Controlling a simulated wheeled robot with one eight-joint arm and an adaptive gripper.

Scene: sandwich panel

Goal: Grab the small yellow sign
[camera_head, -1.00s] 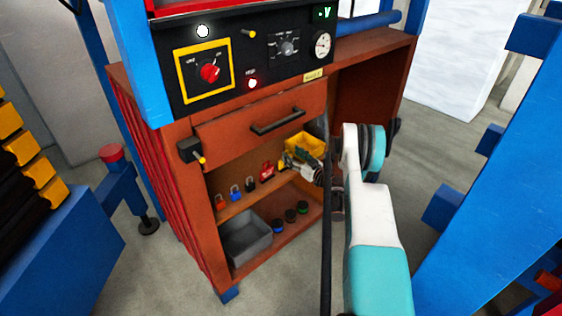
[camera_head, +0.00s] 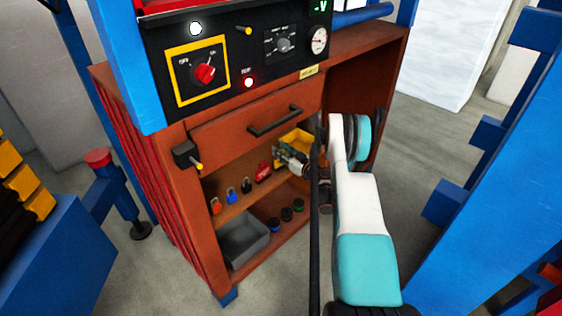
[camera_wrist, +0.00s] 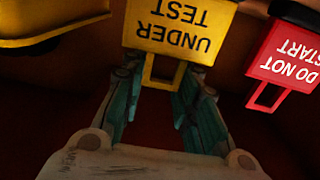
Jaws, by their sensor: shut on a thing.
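The small yellow sign (camera_wrist: 178,27) reads "UNDER TEST" and appears upside down at the top middle of the wrist view. It has a yellow loop handle (camera_wrist: 162,80). My gripper (camera_wrist: 163,75) has its teal fingers on either side of the handle and is shut on the sign. In the head view my gripper (camera_head: 290,158) is inside the open shelf of the brown cabinet, in front of a yellow bin. The sign is too small there to make out clearly.
A red "DO NOT START" sign (camera_wrist: 288,58) is close on the right in the wrist view. The yellow bin (camera_wrist: 50,18) is at upper left. Padlocks (camera_head: 231,195) stand on the shelf, with a grey bin (camera_head: 243,238) below. A drawer (camera_head: 255,125) hangs above the opening.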

